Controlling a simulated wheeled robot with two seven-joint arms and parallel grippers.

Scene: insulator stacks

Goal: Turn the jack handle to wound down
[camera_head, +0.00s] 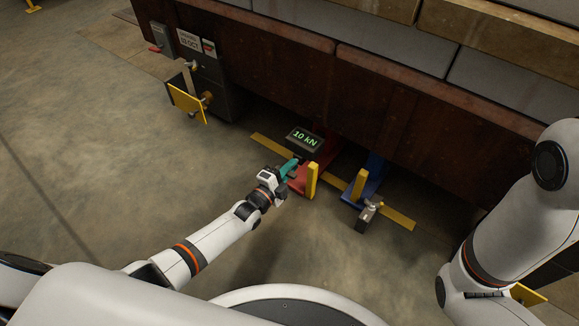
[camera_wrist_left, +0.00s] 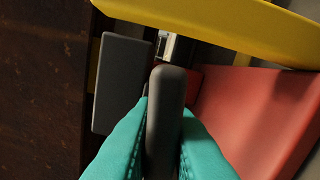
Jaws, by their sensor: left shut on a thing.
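The red jack (camera_head: 322,163) stands on the floor at the foot of the rusty beam, with a yellow upright (camera_head: 312,180) at its near end. A dark display (camera_head: 304,139) beside it reads 10 kN in green. My left gripper (camera_head: 290,166) is at the red jack's left side. In the left wrist view, its teal fingers (camera_wrist_left: 163,150) are closed on both sides of a dark grey rounded handle (camera_wrist_left: 166,100), the jack handle. The red body (camera_wrist_left: 260,115) shows to the right of the handle. The fingers hide the handle's lower part. My right gripper is out of view.
A blue jack (camera_head: 366,183) with a yellow upright (camera_head: 359,184) stands to the right, a small metal device (camera_head: 368,216) before it. A yellow strip (camera_head: 268,147) lies on the floor. A grey box (camera_head: 205,85) with a yellow plate is at left. Open floor lies in front.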

